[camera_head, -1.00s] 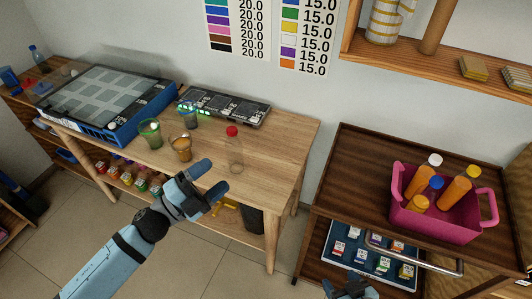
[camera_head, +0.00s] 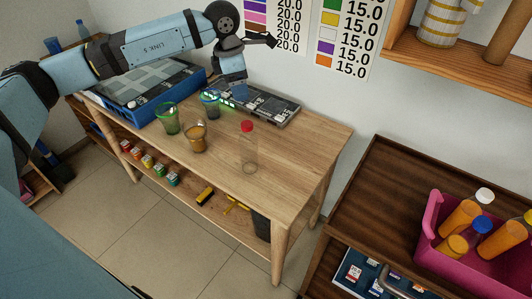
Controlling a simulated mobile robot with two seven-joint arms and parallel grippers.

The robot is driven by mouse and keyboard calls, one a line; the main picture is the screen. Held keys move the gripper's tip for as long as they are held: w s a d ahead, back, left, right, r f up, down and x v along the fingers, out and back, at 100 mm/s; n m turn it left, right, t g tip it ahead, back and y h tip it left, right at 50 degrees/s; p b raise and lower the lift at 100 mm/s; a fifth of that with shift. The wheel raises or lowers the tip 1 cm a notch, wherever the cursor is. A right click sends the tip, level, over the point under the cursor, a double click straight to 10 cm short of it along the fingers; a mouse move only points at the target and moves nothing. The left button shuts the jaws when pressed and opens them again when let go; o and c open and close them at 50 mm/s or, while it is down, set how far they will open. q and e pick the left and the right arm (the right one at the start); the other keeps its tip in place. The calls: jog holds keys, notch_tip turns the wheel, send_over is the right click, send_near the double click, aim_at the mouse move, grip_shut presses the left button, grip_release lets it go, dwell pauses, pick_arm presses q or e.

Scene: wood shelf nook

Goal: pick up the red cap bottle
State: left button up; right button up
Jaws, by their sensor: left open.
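The red cap bottle (camera_head: 249,150) is clear and stands upright on the wooden table, right of the cups. My left gripper (camera_head: 256,65) is open and empty. It is above and behind the bottle in the picture, over the black electronic board, and apart from the bottle. My right gripper is out of view.
Cups, one green (camera_head: 168,119), one blue (camera_head: 209,104) and one amber (camera_head: 196,138), stand left of the bottle on the table (camera_head: 290,150). A black board (camera_head: 265,104) and a blue-framed panel (camera_head: 150,92) lie behind. A pink basket (camera_head: 433,243) with bottles sits right.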

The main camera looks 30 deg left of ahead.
aim_at(247, 124)
pick_arm(q)
jog(key=f, duration=0.8)
jog(key=shift+w+d+f, duration=0.15)
jog(key=shift+w+d, duration=0.15)
jog(key=shift+d, duration=0.05)
jog(key=shift+d+f+p, duration=0.15)
jog(key=shift+f+p, duration=0.2)
jog(key=shift+f, duration=0.95)
jog(key=shift+d+f+p, duration=0.1)
jog(key=shift+f+p, duration=0.2)
jog(key=shift+f, duration=1)
grip_shut()
